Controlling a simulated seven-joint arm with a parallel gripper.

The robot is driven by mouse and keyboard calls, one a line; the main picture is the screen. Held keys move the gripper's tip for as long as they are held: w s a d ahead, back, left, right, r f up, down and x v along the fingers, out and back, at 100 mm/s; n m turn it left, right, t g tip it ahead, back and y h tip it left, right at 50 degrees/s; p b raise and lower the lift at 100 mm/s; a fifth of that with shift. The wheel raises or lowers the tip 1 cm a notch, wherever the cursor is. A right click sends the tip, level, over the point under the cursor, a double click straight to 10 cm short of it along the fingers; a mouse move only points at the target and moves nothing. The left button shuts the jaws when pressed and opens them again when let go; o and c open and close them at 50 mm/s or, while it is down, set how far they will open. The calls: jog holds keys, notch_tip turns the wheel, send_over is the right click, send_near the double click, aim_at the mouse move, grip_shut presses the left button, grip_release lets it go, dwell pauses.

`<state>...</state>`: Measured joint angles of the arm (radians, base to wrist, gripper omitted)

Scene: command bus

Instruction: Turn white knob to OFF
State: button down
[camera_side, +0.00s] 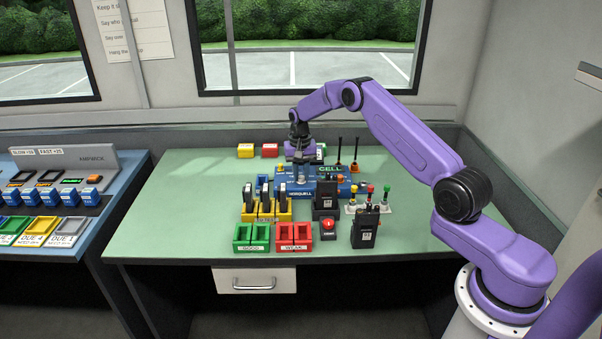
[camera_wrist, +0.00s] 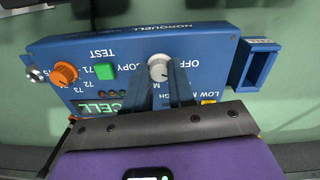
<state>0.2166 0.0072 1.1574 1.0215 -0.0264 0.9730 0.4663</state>
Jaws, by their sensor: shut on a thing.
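The white knob (camera_wrist: 159,67) sits on the blue NORQUELL box (camera_wrist: 210,62), which appears upside down in the wrist view. The OFF label is just right of the knob and part of a COPY label is left of it. The knob's lower side is partly covered by my fingers, and I cannot clearly read its pointer. My gripper (camera_wrist: 170,81) is shut on the white knob.
On the same box are an orange knob (camera_wrist: 64,74), a green button (camera_wrist: 105,71) and a CELL display (camera_wrist: 101,107). A blue holder (camera_wrist: 257,66) adjoins it. Yellow holders, a green tray (camera_side: 251,237), a red tray (camera_side: 294,237) and black radios (camera_side: 365,230) stand in front. The table's left side is clear.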

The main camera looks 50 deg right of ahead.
aim_at(300, 177)
jog(key=n, duration=0.4)
dwell(0.4)
jog(key=c, duration=0.9)
grip_release()
jog(key=shift+c, duration=0.2)
jog(key=shift+r, duration=0.1)
notch_tip(300, 177, up, 17)
jog(key=shift+a+r, duration=0.15)
jog(key=shift+a, duration=0.05)
